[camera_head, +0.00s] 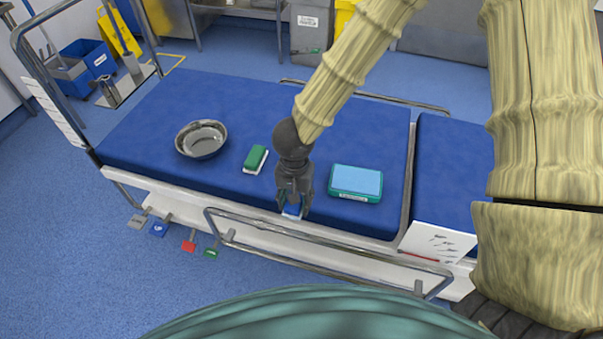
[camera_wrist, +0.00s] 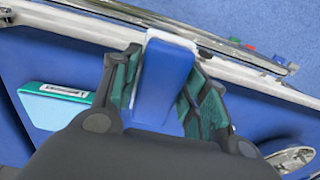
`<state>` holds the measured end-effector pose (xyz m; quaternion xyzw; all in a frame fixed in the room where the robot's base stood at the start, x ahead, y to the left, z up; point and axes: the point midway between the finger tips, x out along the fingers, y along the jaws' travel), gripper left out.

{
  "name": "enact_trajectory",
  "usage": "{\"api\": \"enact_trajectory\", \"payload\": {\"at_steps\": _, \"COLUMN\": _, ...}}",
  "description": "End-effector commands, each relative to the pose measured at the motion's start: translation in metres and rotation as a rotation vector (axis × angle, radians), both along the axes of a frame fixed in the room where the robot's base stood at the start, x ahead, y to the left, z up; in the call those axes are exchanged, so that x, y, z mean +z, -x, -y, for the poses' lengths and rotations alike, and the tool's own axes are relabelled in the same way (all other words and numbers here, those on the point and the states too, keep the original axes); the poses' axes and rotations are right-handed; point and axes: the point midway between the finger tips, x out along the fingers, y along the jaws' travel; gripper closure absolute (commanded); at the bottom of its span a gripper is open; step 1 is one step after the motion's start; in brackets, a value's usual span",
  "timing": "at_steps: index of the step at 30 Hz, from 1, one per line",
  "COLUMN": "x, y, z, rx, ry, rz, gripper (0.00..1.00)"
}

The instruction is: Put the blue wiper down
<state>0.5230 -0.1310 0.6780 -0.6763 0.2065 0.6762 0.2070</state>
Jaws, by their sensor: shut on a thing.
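The blue wiper (camera_head: 292,209) is a small blue block with a white layer along one side. It is between the fingers of my gripper (camera_head: 294,203), near the front edge of the blue table (camera_head: 240,100). In the wrist view the wiper (camera_wrist: 163,85) fills the space between the two green-padded fingers of my gripper (camera_wrist: 160,95), which is shut on it. I cannot tell whether the wiper touches the mattress or is held just above it.
A green and white wiper (camera_head: 255,159) and a metal bowl (camera_head: 201,139) stand left of my gripper. A teal box with a light blue top (camera_head: 356,183) is to its right. A metal side rail (camera_head: 330,246) runs along the front. Blue mattress left of the bowl is bare.

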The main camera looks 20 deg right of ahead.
Motion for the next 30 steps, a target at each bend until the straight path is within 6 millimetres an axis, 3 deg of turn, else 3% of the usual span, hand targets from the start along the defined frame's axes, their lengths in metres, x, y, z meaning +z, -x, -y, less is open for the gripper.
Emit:
{"api": "enact_trajectory", "payload": {"at_steps": 21, "x": -0.012, "y": -0.125, "z": 0.054, "rx": -0.004, "ry": 0.0, "rz": 0.0, "gripper": 0.94}}
{"api": "enact_trajectory", "payload": {"at_steps": 30, "x": -0.016, "y": -0.143, "z": 0.063, "rx": -0.001, "ry": 0.001, "rz": -0.001, "gripper": 0.94}}
